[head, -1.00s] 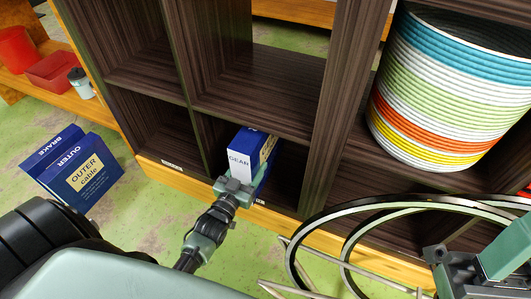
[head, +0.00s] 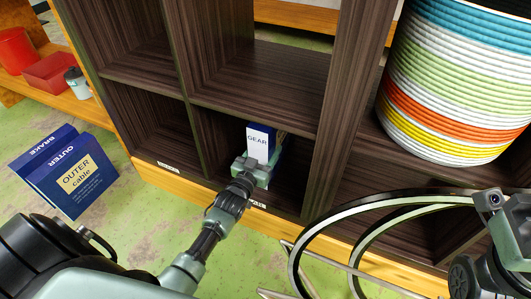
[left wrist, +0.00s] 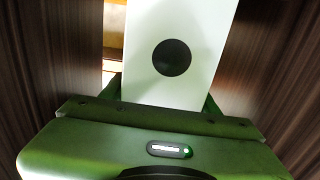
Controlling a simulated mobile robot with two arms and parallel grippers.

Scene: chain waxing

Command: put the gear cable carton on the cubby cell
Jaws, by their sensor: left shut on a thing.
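The gear cable carton (head: 258,141), blue with a white panel reading GEAR, stands inside the lower middle cubby cell (head: 220,128) of a dark wood shelf. My left gripper (head: 252,168) reaches into the cell's front and is shut on the carton's near end. In the left wrist view the carton's white face (left wrist: 185,25) with a dark round spot rises between the fingers (left wrist: 165,102), cell walls on both sides. Whether its base touches the cell floor is hidden. Part of my right arm's end shows at the right edge; its fingers cannot be made out.
Blue brake and outer cable cartons (head: 72,172) stand on the floor at left. Wheel rims (head: 300,262) lean before the shelf at lower right. The lower left cell (head: 150,125) is empty.

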